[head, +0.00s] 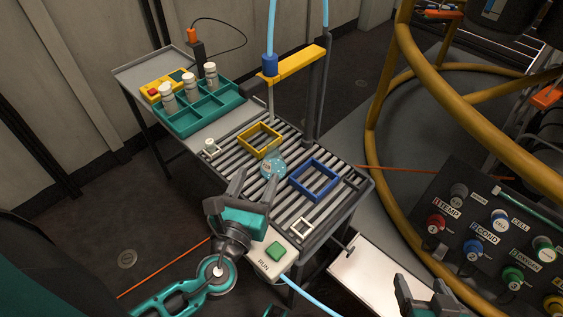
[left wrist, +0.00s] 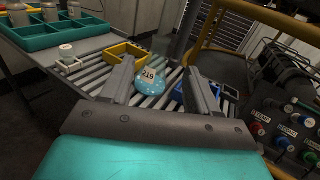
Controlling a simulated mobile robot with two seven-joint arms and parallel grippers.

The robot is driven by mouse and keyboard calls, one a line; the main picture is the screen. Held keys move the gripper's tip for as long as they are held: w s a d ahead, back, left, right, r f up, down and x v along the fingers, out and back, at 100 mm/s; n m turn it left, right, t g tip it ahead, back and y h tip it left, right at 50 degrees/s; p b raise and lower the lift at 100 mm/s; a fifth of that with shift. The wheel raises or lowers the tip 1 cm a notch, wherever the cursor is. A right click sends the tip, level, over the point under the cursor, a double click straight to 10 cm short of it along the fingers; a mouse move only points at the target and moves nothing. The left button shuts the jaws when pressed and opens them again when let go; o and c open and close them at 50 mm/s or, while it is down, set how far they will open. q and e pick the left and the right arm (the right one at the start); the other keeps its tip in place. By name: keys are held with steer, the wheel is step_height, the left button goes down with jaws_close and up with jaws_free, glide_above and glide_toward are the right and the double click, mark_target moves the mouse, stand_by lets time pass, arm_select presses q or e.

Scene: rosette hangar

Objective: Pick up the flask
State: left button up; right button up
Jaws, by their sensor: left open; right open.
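The flask (head: 272,166) is a small round light-blue vessel standing on the slatted grey rack, between the yellow frame and the blue frame. In the left wrist view the flask (left wrist: 148,82) has a white label reading 219 and appears between my open fingers, beyond their tips. My left gripper (head: 257,183) is open and empty, just on the near side of the flask. Its fingers also frame the left wrist view (left wrist: 160,85). My right gripper (head: 430,290) is open at the bottom right of the head view, away from the rack.
A yellow frame (head: 247,144), a blue frame (head: 302,180) and small white holders (head: 300,230) sit on the rack (head: 345,187). A teal tray (head: 218,117) with white bottles stands at back left. A yellow-armed stand (head: 293,66) rises behind. A control panel (head: 463,225) is at right.

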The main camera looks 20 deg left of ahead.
mark_target(274, 139)
arm_select(q)
steer(key=shift+w+r+m, duration=0.1)
steer(key=shift+w+m, duration=0.15)
steer(key=shift+m, duration=0.05)
steer(key=w, duration=0.6)
steer(key=shift+w+a+r, duration=0.1)
steer(key=shift+w+a, duration=0.15)
steer(key=shift+a, duration=0.1)
steer(key=shift+w+a, duration=0.2)
steer(key=shift+w, duration=0.8)
steer(key=shift+w+a, duration=0.2)
steer(key=shift+w, duration=0.75)
steer(key=shift+w+a, duration=0.2)
steer(key=shift+w, duration=0.8)
jaws_close()
